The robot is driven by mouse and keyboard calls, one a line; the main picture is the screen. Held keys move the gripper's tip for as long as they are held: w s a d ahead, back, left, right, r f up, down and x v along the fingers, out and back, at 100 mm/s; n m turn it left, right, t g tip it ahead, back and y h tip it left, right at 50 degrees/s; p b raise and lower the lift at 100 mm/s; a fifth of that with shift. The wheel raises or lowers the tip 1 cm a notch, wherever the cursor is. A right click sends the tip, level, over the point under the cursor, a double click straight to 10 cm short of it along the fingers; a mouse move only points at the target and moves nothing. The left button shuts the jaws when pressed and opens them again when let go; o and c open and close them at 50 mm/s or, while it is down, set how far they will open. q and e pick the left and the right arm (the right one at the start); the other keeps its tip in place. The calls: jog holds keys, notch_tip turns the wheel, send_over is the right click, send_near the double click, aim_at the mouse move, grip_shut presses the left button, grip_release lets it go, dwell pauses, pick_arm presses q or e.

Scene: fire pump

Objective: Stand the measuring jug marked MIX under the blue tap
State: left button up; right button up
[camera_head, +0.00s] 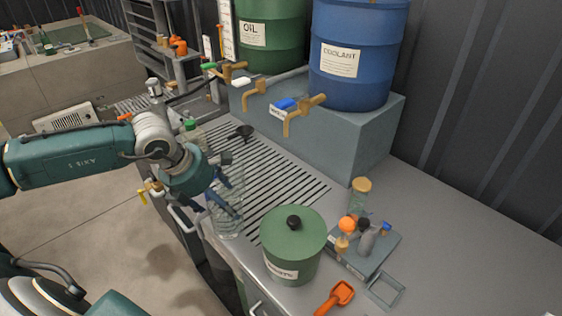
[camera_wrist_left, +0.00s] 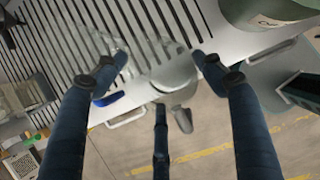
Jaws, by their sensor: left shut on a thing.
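My left gripper (camera_head: 224,193) is shut on a clear measuring jug (camera_head: 228,224) near the front edge of the grated counter. Its marking cannot be read, and the fingers and wrist hide its upper part. In the left wrist view, the gripper's dark fingers (camera_wrist_left: 158,78) surround see-through material that is hard to make out. The blue tap (camera_head: 286,104) has a brass spout and sits below the blue COOLANT drum (camera_head: 347,60), behind and right of the jug. The slatted grating under its spout looks bare. My right gripper is not in view.
A green lidded pot (camera_head: 292,250) stands right of the jug, close to it. A small black funnel-like thing (camera_head: 241,131) lies on the grating (camera_head: 285,175). A clear bottle with a green cap (camera_head: 190,125) stands behind my arm. A cluttered small tray (camera_head: 372,262) is further right.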

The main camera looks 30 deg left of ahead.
pick_arm(q)
jog(key=w+d+p, duration=0.2)
jog(key=w+d, duration=0.1)
jog(key=w, duration=0.7)
jog(key=w+d+p, duration=0.2)
jog(key=w+d, duration=0.1)
jog(key=w, duration=0.7)
jog(key=shift+w+d+f, duration=0.2)
jog(key=shift+w+d, duration=0.15)
jog(key=shift+s, duration=0.1)
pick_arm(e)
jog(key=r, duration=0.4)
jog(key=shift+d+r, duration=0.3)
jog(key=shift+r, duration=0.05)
pick_arm(q)
jog(key=o, duration=1.7)
jog(key=shift+a, duration=0.1)
jog(key=shift+r, duration=0.1)
jog(key=b+v, duration=0.2)
jog(key=v, duration=1)
jog(key=shift+b, duration=0.3)
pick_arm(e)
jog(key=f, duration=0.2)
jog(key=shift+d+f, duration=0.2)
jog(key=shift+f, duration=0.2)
